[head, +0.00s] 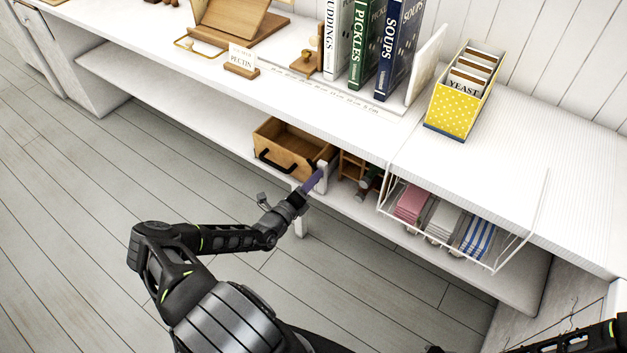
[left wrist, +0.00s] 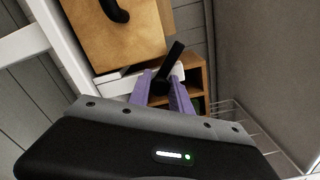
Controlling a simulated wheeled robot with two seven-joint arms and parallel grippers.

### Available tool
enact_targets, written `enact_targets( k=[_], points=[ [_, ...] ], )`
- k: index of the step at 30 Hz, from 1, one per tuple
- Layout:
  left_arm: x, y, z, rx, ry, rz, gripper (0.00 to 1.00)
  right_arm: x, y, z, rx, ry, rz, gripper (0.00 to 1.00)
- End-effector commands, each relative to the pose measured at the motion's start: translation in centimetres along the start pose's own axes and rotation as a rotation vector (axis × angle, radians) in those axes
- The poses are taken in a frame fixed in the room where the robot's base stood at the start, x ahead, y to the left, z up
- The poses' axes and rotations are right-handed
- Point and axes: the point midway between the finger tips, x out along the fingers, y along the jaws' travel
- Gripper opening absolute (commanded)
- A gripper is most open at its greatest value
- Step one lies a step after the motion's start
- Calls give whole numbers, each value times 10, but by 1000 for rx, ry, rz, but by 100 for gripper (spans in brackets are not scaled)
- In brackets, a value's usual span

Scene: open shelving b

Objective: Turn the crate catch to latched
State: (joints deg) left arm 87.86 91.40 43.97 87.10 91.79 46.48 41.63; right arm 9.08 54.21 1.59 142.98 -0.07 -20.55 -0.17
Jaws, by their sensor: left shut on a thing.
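The wooden crate (head: 292,160) with a black handle stands on the lower shelf; its front also shows in the left wrist view (left wrist: 125,40). The crate catch (left wrist: 174,55) is a black lever beside the crate, in front of a white strip. My left gripper (head: 317,178) reaches in from the left at the crate's right side. In the left wrist view its purple fingers (left wrist: 164,84) are closed on the catch lever, which sticks out tilted beyond the tips. The fingers hide the lever's lower part. My right gripper is out of view.
A small wooden rack (head: 350,165) stands right of the crate, and a white wire basket (head: 497,262) with folded cloths hangs farther right. The upper shelf (head: 440,150) overhangs the crate. Books (head: 365,45) and a yellow box (head: 455,112) stand on top. The floor in front is clear.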

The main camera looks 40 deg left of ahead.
Motion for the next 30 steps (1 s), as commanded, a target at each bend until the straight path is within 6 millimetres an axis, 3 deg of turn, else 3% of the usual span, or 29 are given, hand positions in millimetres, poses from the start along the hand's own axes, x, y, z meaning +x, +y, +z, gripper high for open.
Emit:
enact_targets(
  k=[18,30],
  points=[
    [0,4,-2,-564,1,2,0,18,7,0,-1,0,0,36],
    [0,3,-2,-747,1,2,0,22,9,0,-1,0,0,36]
  ],
)
